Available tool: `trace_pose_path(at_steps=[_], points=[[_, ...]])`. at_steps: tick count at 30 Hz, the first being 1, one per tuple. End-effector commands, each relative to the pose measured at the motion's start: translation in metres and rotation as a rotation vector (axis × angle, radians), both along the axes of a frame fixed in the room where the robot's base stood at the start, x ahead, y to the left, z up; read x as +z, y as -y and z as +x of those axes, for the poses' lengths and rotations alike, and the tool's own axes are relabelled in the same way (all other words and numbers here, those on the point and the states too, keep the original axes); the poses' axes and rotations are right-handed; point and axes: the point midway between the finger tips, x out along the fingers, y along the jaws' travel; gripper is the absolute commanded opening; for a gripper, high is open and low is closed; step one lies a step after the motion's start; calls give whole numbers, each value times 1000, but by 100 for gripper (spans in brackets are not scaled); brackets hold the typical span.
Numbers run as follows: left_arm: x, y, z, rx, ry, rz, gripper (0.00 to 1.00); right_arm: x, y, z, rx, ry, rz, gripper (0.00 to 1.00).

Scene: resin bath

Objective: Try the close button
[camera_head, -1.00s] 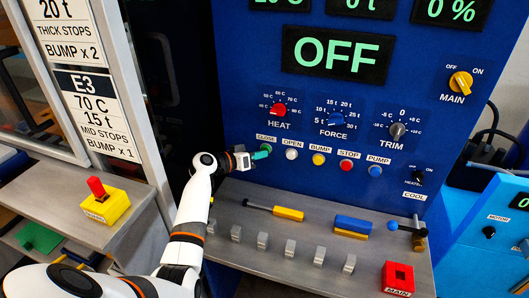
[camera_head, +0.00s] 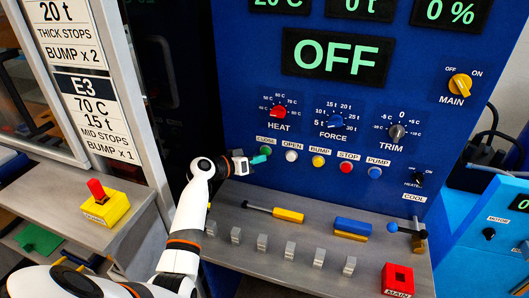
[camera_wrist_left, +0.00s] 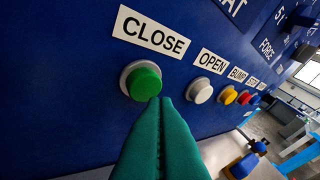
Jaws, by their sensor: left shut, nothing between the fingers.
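The green close button (camera_head: 265,150) sits under its CLOSE label on the blue control panel (camera_head: 240,100). In the left wrist view the close button (camera_wrist_left: 143,82) shows large, in a grey ring, with the CLOSE label above it. My left gripper (camera_head: 259,158) is shut, with green fingertips, just in front of the panel by the button. In the left wrist view its shut fingertips (camera_wrist_left: 160,100) overlap the lower right edge of the button; I cannot tell if they touch it. The display (camera_head: 337,54) reads OFF. My right gripper is not in view.
To the right are the white open button (camera_head: 291,155), yellow bump button (camera_head: 318,160), red stop button (camera_head: 346,166) and blue pump button (camera_head: 375,172). The yellow main switch (camera_head: 460,84) points between labels. A grey shelf (camera_head: 270,215) below holds tools and several grey blocks.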

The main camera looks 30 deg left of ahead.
Motion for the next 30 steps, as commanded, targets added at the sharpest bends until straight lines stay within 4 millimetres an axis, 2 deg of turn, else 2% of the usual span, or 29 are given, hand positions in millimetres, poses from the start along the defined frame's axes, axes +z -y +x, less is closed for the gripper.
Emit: trace_pose_path(at_steps=[11, 24, 30], points=[[0, 1, -3, -1, -1, -1, 0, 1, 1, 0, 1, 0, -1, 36], [0, 10, -43, -1, -2, 0, 0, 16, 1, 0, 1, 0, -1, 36], [0, 13, -51, -1, 0, -3, 0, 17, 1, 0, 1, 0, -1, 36]])
